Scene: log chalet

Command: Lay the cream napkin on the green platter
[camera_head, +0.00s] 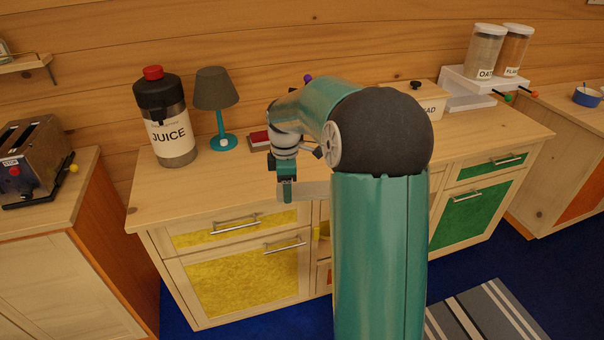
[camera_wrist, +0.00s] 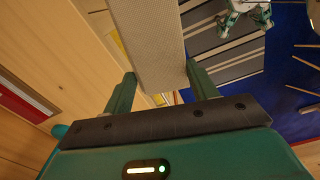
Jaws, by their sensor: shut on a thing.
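My gripper (camera_head: 286,192) is shut on the cream napkin (camera_head: 312,190), just off the front edge of the counter above the drawers. In the wrist view, the napkin (camera_wrist: 150,42) is a flat, pale beige strip between the two teal fingers of my gripper (camera_wrist: 160,74), running to the top edge of the picture. In the body view, my arm hides the napkin's right end. I cannot make out the green platter in either view; my arm covers the middle of the counter.
The wooden counter (camera_head: 215,185) holds a juice dispenser (camera_head: 167,120), a teal lamp (camera_head: 217,100) and a red book (camera_head: 259,138) on the left. A lidded cream box (camera_head: 428,98) and a white stand with jars (camera_head: 470,85) are at right. A striped rug (camera_head: 485,315) lies on the blue floor.

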